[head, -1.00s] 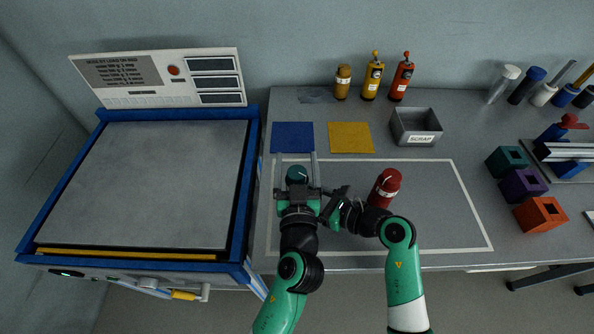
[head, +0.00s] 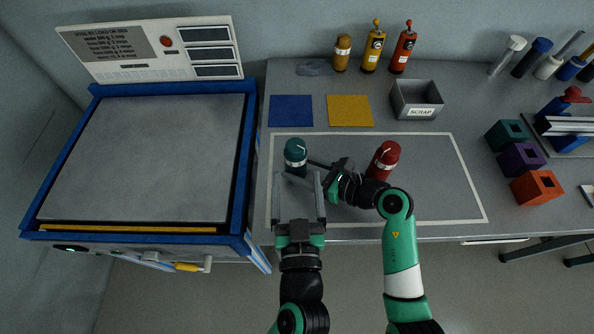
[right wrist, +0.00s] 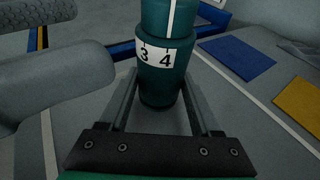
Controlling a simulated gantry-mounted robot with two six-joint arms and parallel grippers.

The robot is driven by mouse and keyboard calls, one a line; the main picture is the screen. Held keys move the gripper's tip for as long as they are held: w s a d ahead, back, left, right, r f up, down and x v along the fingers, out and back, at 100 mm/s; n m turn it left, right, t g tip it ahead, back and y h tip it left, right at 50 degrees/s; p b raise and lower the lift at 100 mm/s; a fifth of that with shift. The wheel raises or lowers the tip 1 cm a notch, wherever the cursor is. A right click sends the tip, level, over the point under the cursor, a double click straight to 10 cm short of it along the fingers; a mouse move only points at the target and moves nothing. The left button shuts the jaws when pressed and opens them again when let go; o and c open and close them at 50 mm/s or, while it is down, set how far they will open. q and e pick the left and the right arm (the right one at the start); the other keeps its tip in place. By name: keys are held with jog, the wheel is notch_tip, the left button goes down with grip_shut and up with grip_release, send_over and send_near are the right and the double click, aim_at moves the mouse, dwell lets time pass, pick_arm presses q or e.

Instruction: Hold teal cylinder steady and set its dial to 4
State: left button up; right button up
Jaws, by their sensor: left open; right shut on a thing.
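The teal cylinder (head: 295,157) stands upright near the left end of the outlined grey area in the head view. In the right wrist view it (right wrist: 160,84) has a white band with 3 and 4 showing. The white line (right wrist: 172,14) on its upper part comes down about above the 4. My right gripper (head: 312,163) reaches in from the right and is shut on the lower body of the teal cylinder. My left gripper (head: 299,180) is open and empty, just in front of the cylinder. Its grey fingers (right wrist: 60,85) fill the left of the right wrist view.
A red cylinder (head: 384,160) stands right of my right gripper. Blue (head: 291,111) and yellow (head: 350,111) squares and a scrap bin (head: 416,100) lie behind. A large blue-framed machine (head: 145,160) borders the left side. The outlined area's right part is clear.

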jog(key=o, duration=1.1)
jog(key=shift+c, duration=0.2)
